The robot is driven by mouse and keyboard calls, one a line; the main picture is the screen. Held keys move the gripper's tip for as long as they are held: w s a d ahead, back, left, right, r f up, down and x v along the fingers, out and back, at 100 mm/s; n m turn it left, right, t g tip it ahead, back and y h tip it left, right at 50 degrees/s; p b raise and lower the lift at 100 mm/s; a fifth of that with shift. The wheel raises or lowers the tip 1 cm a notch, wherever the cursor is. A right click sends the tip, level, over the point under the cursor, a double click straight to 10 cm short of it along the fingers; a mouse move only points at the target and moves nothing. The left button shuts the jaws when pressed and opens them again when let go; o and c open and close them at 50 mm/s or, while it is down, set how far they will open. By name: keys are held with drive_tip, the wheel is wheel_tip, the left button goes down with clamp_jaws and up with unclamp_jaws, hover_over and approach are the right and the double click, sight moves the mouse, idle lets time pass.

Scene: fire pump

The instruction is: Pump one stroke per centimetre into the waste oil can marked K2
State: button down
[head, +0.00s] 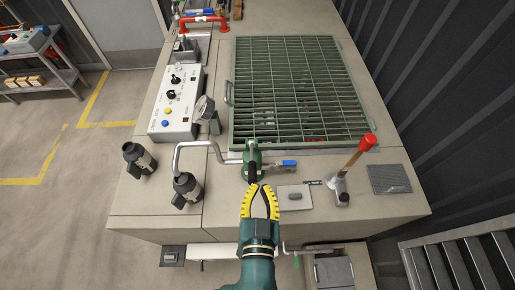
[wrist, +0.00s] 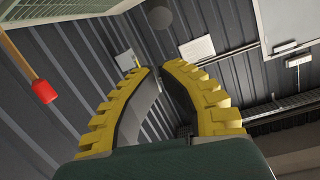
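The green hand pump (head: 252,157) stands at the front edge of the grating with a short black handle (head: 252,173) pointing towards me. A grey pipe (head: 208,144) runs from the pump to a black can (head: 187,187). A second black can (head: 140,158) stands to its left. I cannot read the mark on either can. My gripper (head: 259,187) has yellow ribbed fingers, and its tips lie close by the handle's near end in the head view. In the wrist view the fingertips (wrist: 160,68) nearly meet, with nothing seen between them.
A lever with a red knob (head: 367,142) stands to the right; the knob also shows in the wrist view (wrist: 44,91). A gauge (head: 205,108) and a control box (head: 176,103) are at the left. A blue-handled valve (head: 286,164) and a small plate (head: 294,197) lie right of my gripper.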

drive_tip(key=shift+r, duration=0.9)
drive_tip(key=p, duration=0.2)
hover_over(252, 160)
drive_tip(key=s+d, duration=0.3)
drive_tip(key=f, duration=0.2)
drive_tip(key=s+f+b, duration=0.1)
drive_tip(key=a+f, duration=0.1)
drive_tip(key=f, duration=0.1)
drive_tip(key=shift+s+f+b, duration=0.1)
drive_tip(key=shift+s+b, duration=0.1)
drive_tip(key=shift+b, duration=0.15)
